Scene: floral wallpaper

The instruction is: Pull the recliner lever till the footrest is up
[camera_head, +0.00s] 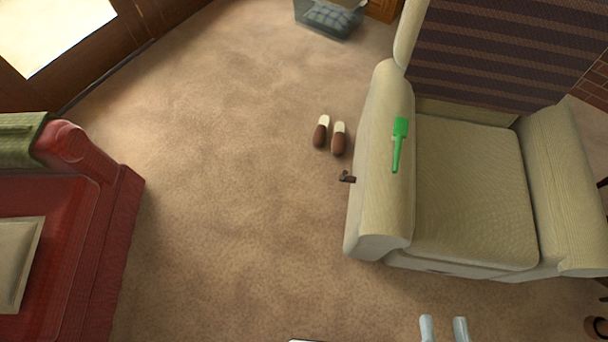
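The cream recliner (475,190) stands at the right, with a striped dark cover over its back. Its lever (347,177) is a small dark handle on the outer side of the left armrest, just above the carpet in the picture. The footrest (450,268) looks folded down against the front of the seat. My gripper (443,328) shows only as two pale fingertips at the bottom edge. They are apart with nothing visible between them, in front of the recliner and well away from the lever. The rest of the gripper is out of frame.
A green swatter-like object (399,143) lies on the left armrest. Brown slippers (329,136) lie on the carpet close to the lever. The carpet between is clear.

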